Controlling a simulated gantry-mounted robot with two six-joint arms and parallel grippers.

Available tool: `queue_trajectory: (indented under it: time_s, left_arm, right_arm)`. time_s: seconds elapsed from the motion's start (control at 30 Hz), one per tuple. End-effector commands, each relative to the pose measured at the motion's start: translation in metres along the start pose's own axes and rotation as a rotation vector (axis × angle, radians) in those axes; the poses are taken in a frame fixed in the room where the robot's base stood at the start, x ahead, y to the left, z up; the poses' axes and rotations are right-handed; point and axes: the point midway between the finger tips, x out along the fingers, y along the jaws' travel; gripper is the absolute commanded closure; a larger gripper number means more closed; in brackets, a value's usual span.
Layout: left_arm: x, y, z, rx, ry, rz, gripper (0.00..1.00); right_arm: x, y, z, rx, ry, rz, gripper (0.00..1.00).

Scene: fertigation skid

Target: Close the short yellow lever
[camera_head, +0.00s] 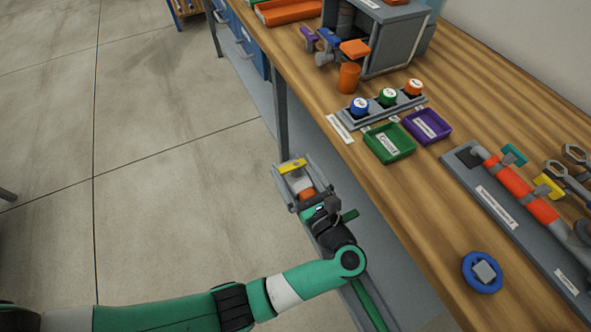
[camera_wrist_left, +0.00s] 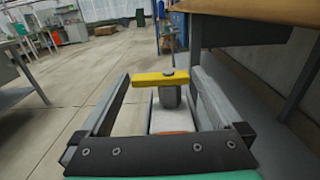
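A short yellow lever (camera_head: 292,166) lies crosswise between the fingers of my left gripper (camera_head: 293,178), off the bench's near edge. In the left wrist view the yellow lever (camera_wrist_left: 160,78) sits on a grey stem, with a white body and a bit of orange below it. My left gripper (camera_wrist_left: 160,85) is open, its fingers spread to either side of the stem. The lever's right end is close to the right finger; I cannot tell whether they touch. Another yellow lever (camera_head: 549,186) is on the orange pipe on the bench. My right gripper is not in view.
The bench holds a teal lever (camera_head: 514,155), an orange pipe (camera_head: 511,182), a green tray (camera_head: 389,143), a purple tray (camera_head: 427,126) and a blue ring (camera_head: 482,272). A bench leg (camera_head: 281,115) stands beyond my left gripper.

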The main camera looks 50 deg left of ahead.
Motion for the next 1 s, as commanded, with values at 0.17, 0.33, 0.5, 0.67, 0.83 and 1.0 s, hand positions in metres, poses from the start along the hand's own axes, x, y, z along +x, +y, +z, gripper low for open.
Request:
queue_trajectory:
  time_s: [0.17, 0.33, 0.5, 0.67, 0.83, 1.0]
  left_arm:
    - [-0.005, -0.001, 0.001, 0.0, 0.0, -0.002, 0.0]
    - [-0.033, -0.001, 0.002, 0.002, -0.001, -0.006, 0.0]
    - [-0.075, -0.001, 0.001, 0.001, 0.0, -0.006, 0.0]
    - [-0.104, -0.001, 0.0, 0.0, 0.0, -0.004, 0.0]
    - [-0.116, 0.0, 0.0, 0.001, 0.0, -0.001, 0.0]
    - [-0.116, 0.0, 0.0, 0.0, 0.0, 0.0, 0.0]
  right_arm:
    - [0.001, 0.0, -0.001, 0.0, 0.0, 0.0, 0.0]
    - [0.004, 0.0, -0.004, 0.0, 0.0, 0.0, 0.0]
    - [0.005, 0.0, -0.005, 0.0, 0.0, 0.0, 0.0]
    - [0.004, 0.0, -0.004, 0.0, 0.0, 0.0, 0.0]
    - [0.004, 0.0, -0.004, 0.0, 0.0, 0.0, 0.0]
    - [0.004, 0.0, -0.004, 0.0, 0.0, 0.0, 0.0]
